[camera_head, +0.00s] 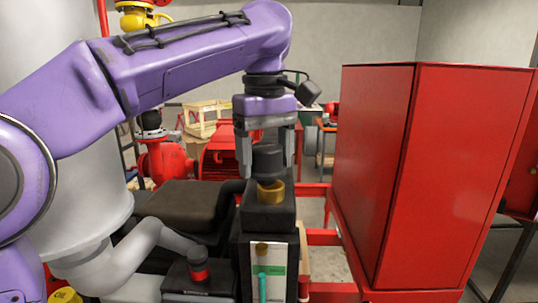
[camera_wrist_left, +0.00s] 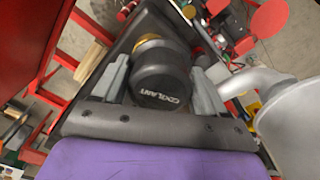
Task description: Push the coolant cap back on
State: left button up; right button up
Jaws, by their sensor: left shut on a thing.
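The coolant cap (camera_head: 268,160) is a dark grey round cap, and its top reads "COOLANT" in the left wrist view (camera_wrist_left: 160,82). My left gripper (camera_head: 268,158) points down with one finger on each side of the cap and is shut on it. The brass-coloured filler neck (camera_head: 271,192) stands upright on the black tank (camera_head: 268,215), directly below the cap. A rim of the neck (camera_wrist_left: 150,43) also shows beyond the cap in the left wrist view. Whether the cap touches the neck is hard to tell. My right gripper is not in view.
A large red cabinet (camera_head: 375,170) stands close on the right. A grey pipe (camera_head: 150,240) and a black cap with a red band (camera_head: 198,270) are at the lower left. A red pump motor (camera_head: 220,158) and wooden crates (camera_head: 203,115) are behind.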

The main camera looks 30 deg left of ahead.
pick_arm(q)
jog(key=shift+s+r, duration=0.1)
jog(key=shift+s, duration=0.25)
jog(key=shift+w, duration=0.4)
jog(key=shift+w, duration=0.15)
jog(key=shift+w+d, duration=0.1)
jog(key=shift+w, duration=0.4)
jog(key=shift+s, duration=0.15)
jog(key=shift+f+b, duration=0.3)
jog(key=shift+f, duration=1.25)
